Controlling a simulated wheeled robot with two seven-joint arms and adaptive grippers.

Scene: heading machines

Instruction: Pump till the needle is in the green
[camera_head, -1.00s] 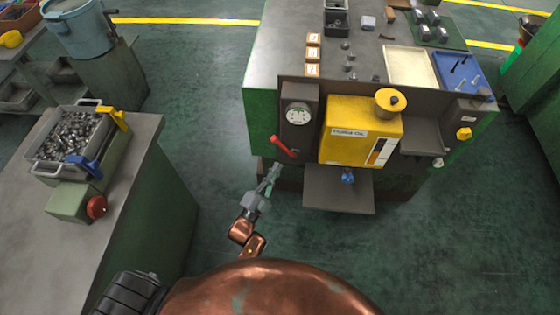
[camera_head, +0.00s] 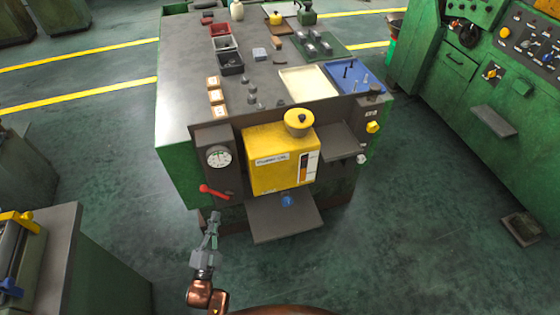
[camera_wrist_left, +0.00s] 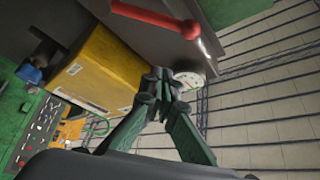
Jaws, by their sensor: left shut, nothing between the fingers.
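A round white-faced gauge (camera_head: 219,157) sits on a dark panel at the machine's front left. Its needle and any green band are too small to read. It also shows in the left wrist view (camera_wrist_left: 187,76), partly hidden behind my fingers. A red lever (camera_head: 213,191) sticks out below the gauge; in the left wrist view the red lever (camera_wrist_left: 152,15) crosses the top. My left gripper (camera_head: 212,222) is shut and empty, just below the lever and apart from it. Its fingertips (camera_wrist_left: 163,88) meet in the left wrist view. My right gripper is not in view.
A yellow oil tank (camera_head: 270,172) with a blue knob (camera_head: 287,200) is right of the gauge. A dark shelf (camera_head: 283,222) juts out below it. A bench (camera_head: 65,250) stands at the left. Open floor lies to the front right.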

